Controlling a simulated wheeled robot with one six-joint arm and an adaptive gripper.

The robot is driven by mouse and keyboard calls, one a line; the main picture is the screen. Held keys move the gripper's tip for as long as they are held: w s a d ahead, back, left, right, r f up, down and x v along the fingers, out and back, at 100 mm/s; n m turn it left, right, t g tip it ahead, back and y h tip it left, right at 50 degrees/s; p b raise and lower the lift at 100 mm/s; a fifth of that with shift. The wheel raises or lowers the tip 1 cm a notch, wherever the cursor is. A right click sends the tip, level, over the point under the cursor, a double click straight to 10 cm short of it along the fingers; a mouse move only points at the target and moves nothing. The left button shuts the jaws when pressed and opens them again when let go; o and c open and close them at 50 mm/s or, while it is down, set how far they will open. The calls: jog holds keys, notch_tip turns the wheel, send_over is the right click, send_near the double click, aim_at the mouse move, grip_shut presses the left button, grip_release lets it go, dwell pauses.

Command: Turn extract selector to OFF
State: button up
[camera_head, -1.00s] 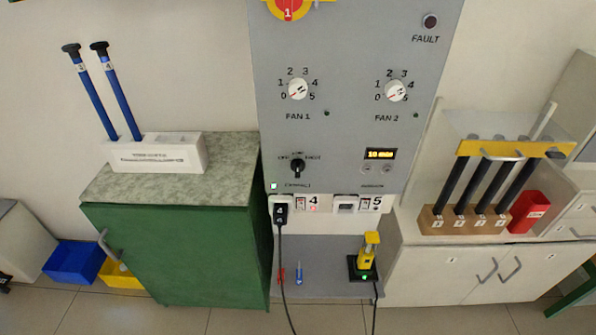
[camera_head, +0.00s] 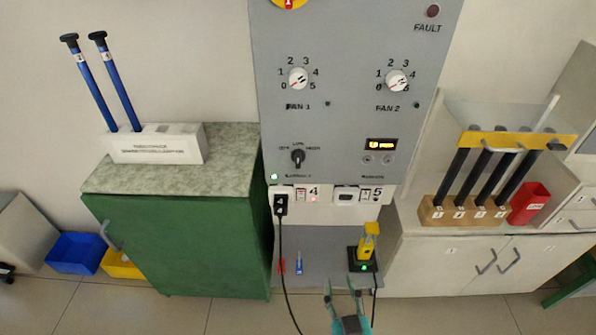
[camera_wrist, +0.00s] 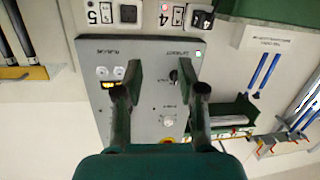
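The extract selector (camera_head: 297,158) is a small black knob low on the left of the grey panel, with OFF, a middle mark and HIGH around it. Its handle looks about upright, toward the middle mark; the exact setting is too small to be sure of. In the wrist view, which is upside down, the selector (camera_wrist: 174,76) shows between the fingers, near the right one. My gripper (camera_head: 340,284) is at the bottom of the head view, below the panel in the picture, with its fingers apart and nothing between them. It also shows open in the wrist view (camera_wrist: 162,72).
Fan knobs (camera_head: 298,79) and (camera_head: 397,81) sit above the selector. A lit timer display (camera_head: 382,145) is at its right. Below are sockets with a black plug (camera_head: 280,204) and cable. A yellow tool (camera_head: 368,240) stands on the lower shelf. A green cabinet (camera_head: 180,235) is at left.

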jog(key=w+a+r+m+t, duration=0.1)
jog(key=w+a+r, duration=0.4)
jog(key=w+r, duration=0.15)
jog(key=m+h, duration=0.2)
send_near(298, 162)
jog(key=shift+t, duration=0.4)
jog(key=w, duration=0.9)
jog(key=shift+f, duration=0.4)
grip_shut()
